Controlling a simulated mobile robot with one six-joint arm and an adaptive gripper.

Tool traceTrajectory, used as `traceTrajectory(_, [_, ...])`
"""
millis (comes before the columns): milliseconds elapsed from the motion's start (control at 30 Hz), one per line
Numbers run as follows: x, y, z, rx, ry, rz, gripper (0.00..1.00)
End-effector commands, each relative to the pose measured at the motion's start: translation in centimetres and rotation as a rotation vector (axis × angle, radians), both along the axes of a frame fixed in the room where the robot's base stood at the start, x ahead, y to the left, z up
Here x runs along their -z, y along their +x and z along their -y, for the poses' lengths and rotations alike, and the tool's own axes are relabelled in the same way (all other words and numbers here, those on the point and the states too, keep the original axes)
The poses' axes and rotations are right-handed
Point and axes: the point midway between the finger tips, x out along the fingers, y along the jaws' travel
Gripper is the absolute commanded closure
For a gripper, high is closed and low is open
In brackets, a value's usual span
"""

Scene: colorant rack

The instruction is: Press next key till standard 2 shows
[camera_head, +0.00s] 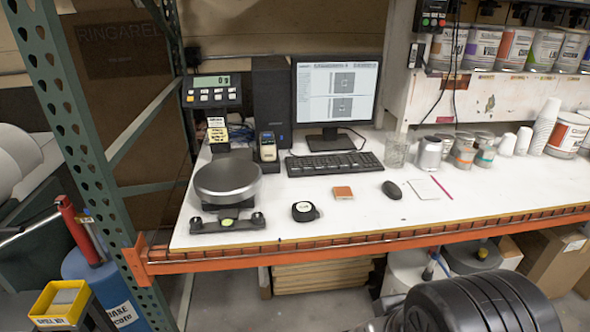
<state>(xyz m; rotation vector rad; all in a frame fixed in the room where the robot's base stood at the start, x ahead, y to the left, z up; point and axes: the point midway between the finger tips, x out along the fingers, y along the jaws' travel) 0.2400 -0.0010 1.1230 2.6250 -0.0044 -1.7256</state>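A small handheld instrument (267,147) with a little screen stands upright between the scale and the keyboard; its screen text and keys are too small to read. A weighing scale with a round grey pan (228,181) stands to its left. The scale's display unit (211,90), on a post behind the pan, reads about "0 g" and has a row of keys below. A monitor (335,92) shows a window with two grey pictures; its text is unreadable. I cannot read a "next" label or "standard 2" anywhere. My gripper is not in view; a dark ribbed part of my arm shows at the lower right.
The white bench (350,225) has an orange front beam (400,238). A keyboard (333,163), mouse (392,189), black tape measure (304,211) and brown square block (343,193) lie on it. Glass, cans and cups stand at right. A green rack post (75,130) rises at left.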

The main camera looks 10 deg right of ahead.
Motion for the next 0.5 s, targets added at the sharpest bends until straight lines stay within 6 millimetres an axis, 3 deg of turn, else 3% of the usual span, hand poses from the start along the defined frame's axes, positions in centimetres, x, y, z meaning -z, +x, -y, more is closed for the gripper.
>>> traceTrajectory(500, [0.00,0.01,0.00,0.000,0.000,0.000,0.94])
